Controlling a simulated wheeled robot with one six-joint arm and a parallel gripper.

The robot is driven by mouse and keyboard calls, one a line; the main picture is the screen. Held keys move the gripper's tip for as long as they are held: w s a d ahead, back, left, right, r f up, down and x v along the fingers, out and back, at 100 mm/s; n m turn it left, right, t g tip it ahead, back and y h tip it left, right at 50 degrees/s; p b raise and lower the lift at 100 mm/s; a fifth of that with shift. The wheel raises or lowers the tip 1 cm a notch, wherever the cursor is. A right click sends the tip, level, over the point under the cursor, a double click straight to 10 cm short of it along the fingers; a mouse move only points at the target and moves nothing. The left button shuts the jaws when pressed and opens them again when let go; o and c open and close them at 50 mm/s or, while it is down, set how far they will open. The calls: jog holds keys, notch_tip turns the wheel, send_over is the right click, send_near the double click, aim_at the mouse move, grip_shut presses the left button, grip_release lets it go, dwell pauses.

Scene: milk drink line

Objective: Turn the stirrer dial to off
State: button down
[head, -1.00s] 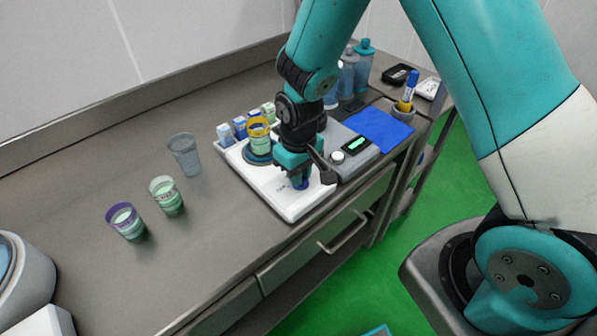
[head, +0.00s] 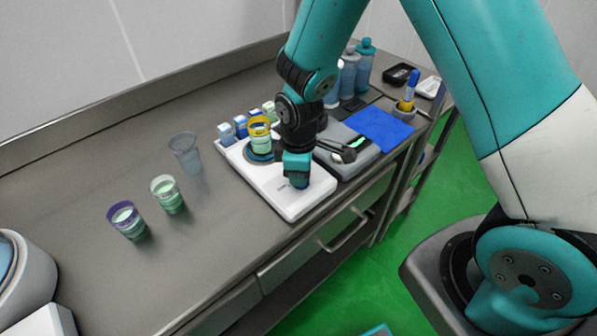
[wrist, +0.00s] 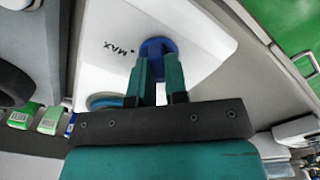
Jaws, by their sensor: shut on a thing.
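The white stirrer (head: 288,202) stands on the steel bench with a yellow-banded cup (head: 259,137) on its round plate. Its blue dial (wrist: 157,46) is at the front corner, beside a printed "MAX" in the wrist view. My gripper (wrist: 158,66) points down at the dial, with its two teal fingers closed on either side of it. In the head view my gripper (head: 298,177) hides most of the dial. The dial's pointer mark and the off mark cannot be made out.
A grey device (head: 360,160) with a lit green display stands close to the right of the stirrer. Small cartons (head: 240,125) stand behind it. A clear cup (head: 186,153) and two banded cups stand to the left. The bench front left of the stirrer is clear.

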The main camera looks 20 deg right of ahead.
jog(key=shift+n, duration=1.6)
jog(key=c, duration=1.1)
grip_release()
jog(key=shift+s, duration=0.1)
jog(key=shift+c, duration=0.2)
jog(key=shift+r, duration=0.1)
notch_tip(320, 180, up, 17)
jog(key=b, duration=0.1)
jog(key=shift+r, duration=0.15)
jog(key=s+a+r+m+y, duration=0.2)
jog(key=s+r+m, duration=0.1)
jog(key=s, duration=0.6)
jog(key=s+a+r+m+y, duration=0.2)
jog(key=s+m, duration=0.3)
jog(key=s, duration=0.4)
jog(key=shift+s+r, duration=0.25)
jog(key=shift+r, duration=0.2)
